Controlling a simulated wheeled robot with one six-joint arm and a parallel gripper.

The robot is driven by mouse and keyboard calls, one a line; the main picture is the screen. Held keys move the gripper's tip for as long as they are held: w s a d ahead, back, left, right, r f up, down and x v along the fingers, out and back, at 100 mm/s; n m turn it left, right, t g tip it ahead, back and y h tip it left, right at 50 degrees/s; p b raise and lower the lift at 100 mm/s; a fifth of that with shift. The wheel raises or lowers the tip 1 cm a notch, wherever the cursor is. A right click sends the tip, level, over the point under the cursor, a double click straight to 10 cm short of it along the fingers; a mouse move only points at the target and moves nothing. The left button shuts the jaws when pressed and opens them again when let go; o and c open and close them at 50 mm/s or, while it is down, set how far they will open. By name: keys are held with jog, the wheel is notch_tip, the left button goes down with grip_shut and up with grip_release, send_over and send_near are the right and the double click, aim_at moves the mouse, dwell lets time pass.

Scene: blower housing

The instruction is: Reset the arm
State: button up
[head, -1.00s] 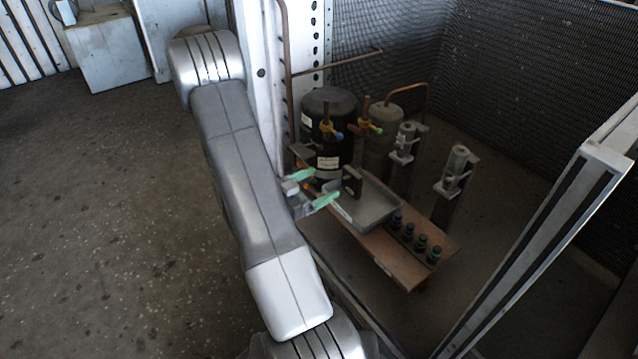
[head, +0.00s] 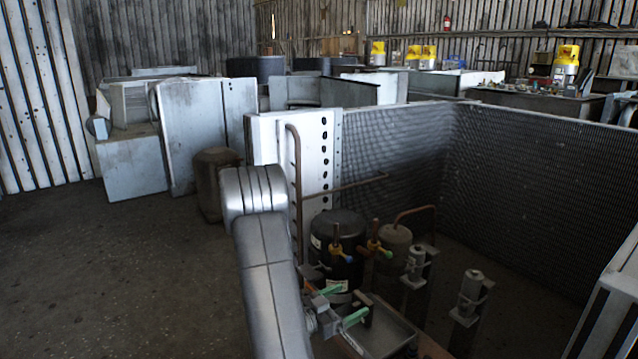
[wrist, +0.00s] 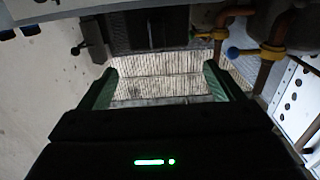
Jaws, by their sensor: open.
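My gripper (head: 344,304) has green-tipped fingers that stand apart with nothing between them. It is in the lower middle of the head view, in front of the black compressor (head: 338,232) and by the left end of a grey tray (head: 392,335). My grey arm covers the floor and unit edge to its left. In the wrist view the two green fingers of my gripper (wrist: 158,85) frame an empty gap. A pale, dark-lined surface shows beyond the gap.
Copper pipes with brass valves (head: 373,247) rise near the compressor, close to the gripper. Two grey cylindrical parts on stands (head: 471,290) are to the right. A mesh coil wall (head: 540,165) encloses the back and right. Open floor (head: 100,270) lies left.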

aim_at(362, 297)
jog(key=b+x, duration=0.1)
jog(key=x, duration=0.5)
jog(key=shift+f, duration=0.1)
jog(key=shift+f+b, duration=0.45)
jog(key=shift+b, duration=0.05)
jog(key=shift+a+r+p, duration=0.1)
jog(key=shift+r+p, duration=0.2)
jog(key=shift+r, duration=0.05)
jog(key=shift+f, duration=0.15)
